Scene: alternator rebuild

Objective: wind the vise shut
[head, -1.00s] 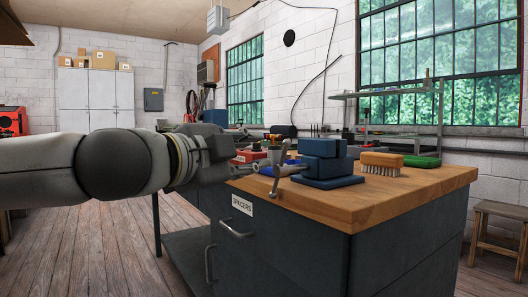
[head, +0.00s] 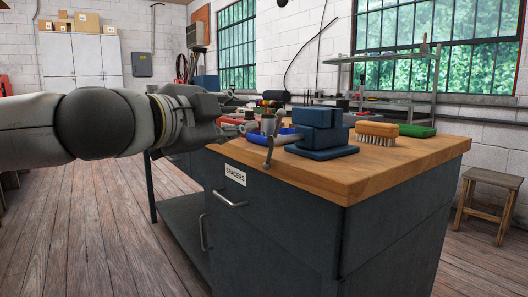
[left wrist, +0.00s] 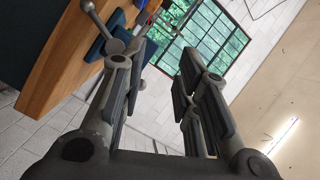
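The blue vise (head: 318,130) stands on the near left part of the wooden bench top in the head view. Its grey handle bar (head: 270,150) hangs tilted at the vise's left side, on the end of the screw. My left gripper (head: 222,128) is just left of the handle, apart from it, at about bench-top height. In the left wrist view the left gripper's two fingers (left wrist: 160,60) are spread with nothing between them. The ball-ended handle (left wrist: 103,28) shows beyond the left finger, which hides part of the blue vise (left wrist: 96,50). My right gripper is out of view.
A wooden brush (head: 377,130) and a green item (head: 417,131) lie right of the vise on the bench top (head: 400,160). Red and other small parts sit behind the gripper. A drawer cabinet labelled SPACERS (head: 270,225) is below. A stool (head: 490,185) stands right; floor at left is clear.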

